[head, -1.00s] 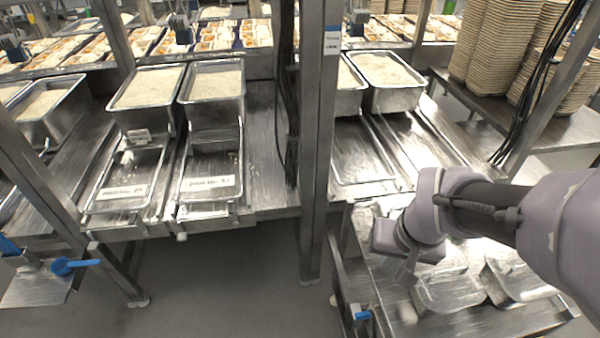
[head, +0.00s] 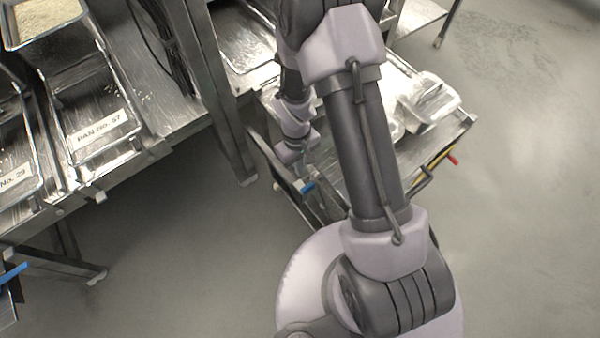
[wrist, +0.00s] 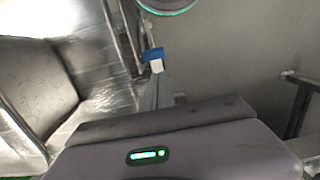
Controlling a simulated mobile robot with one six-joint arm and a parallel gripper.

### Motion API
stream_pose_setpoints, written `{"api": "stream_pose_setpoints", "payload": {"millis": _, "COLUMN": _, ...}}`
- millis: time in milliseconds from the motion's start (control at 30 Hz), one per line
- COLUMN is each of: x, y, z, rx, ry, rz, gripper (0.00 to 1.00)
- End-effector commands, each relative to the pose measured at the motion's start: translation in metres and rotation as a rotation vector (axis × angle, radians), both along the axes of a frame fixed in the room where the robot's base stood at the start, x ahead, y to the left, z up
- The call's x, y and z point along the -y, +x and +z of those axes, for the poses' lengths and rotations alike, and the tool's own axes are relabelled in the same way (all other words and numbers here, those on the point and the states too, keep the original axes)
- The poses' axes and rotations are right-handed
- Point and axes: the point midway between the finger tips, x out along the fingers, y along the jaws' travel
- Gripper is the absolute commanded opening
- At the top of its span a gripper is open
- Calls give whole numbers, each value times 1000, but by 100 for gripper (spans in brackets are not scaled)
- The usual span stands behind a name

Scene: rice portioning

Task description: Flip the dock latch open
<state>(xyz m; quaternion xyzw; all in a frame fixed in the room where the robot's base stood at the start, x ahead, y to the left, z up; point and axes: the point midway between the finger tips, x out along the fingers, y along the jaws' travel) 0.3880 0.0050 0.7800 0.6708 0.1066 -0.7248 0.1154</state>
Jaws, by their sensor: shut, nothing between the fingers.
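The dock latch shows as a small blue piece (head: 307,186) at the near left corner of the steel cart in the head view. In the wrist view the blue latch (wrist: 153,54) has a white part just below it. My gripper (head: 303,172) points down close to the latch in the head view. In the wrist view the grey fingers (wrist: 156,88) are shut and empty, with their tips right by the latch. I cannot tell whether they touch it. Which way the latch is turned is too small to tell.
The steel cart (head: 440,140) carries shiny metal pans (head: 430,100), partly hidden by my arm. A steel post (head: 222,110) and a bench with labelled pans (head: 100,135) stand to the left. The floor (head: 190,265) in front is clear.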

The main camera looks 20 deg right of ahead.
Motion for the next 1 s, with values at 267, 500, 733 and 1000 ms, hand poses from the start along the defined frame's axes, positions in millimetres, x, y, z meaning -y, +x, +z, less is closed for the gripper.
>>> {"api": "stream_pose_setpoints", "payload": {"millis": 267, "x": 1, "y": -5, "z": -62, "rx": -2, "ry": 0, "rz": -1, "gripper": 0}}
{"api": "stream_pose_setpoints", "payload": {"millis": 500, "x": 2, "y": -6, "z": -85, "rx": -1, "ry": 0, "rz": -1, "gripper": 0}}
{"api": "stream_pose_setpoints", "payload": {"millis": 733, "x": 2, "y": -6, "z": -86, "rx": 0, "ry": 0, "rz": -1, "gripper": 0}}
{"api": "stream_pose_setpoints", "payload": {"millis": 1000, "x": 2, "y": -6, "z": -86, "rx": 0, "ry": 0, "rz": -1, "gripper": 0}}
